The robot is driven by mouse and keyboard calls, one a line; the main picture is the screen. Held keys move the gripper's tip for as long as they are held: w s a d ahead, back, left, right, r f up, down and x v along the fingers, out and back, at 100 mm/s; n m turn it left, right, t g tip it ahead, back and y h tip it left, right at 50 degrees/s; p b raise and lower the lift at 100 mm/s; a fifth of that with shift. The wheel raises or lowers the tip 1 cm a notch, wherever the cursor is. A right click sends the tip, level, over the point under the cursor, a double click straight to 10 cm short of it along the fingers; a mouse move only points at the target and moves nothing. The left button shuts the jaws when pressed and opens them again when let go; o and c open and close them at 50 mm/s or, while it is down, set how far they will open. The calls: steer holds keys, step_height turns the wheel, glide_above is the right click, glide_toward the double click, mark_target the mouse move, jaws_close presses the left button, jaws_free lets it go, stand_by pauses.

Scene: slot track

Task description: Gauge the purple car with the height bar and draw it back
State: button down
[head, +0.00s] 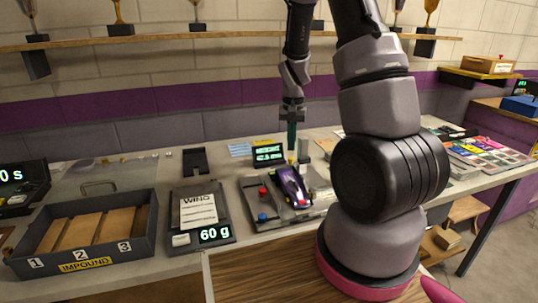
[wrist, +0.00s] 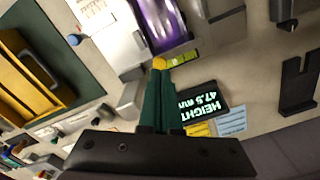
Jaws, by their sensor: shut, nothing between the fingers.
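The purple car (head: 291,187) sits on a grey gauge plate (head: 257,209); in the wrist view the car (wrist: 160,22) shows at the top, partly cut off. A small display (wrist: 197,110) reads HEIGHT 47.5 mm; in the head view it stands behind the car (head: 268,155). My gripper (head: 292,147) points down behind the car, its green fingers shut and empty. In the wrist view my gripper (wrist: 159,72) has its tips close to a yellow knob (wrist: 160,62); I cannot tell if they touch. The height bar itself is not clearly made out.
A red button (head: 262,191) and a blue button (head: 263,217) are left of the car. A scale (head: 215,234) reading 60 g and a grey IMPOUND tray (head: 86,265) stand further left. A dark slotted stand (head: 195,162) is behind.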

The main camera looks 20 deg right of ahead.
steer(key=shift+r, duration=2.55)
steer(key=s+a+r+n+t+y, duration=0.1)
steer(key=s+a+r+t, duration=0.2)
steer(key=s+r, duration=0.7)
steer(key=s+a+r+t+y, duration=0.1)
steer(key=s+a+r+t, duration=0.3)
steer(key=s+r, duration=0.6)
step_height(320, 180, up, 5)
steer(key=shift+a+f+n, duration=0.1)
steer(key=shift+a+n, duration=0.25)
steer(key=shift+n, duration=0.05)
steer(key=shift+w, duration=0.1)
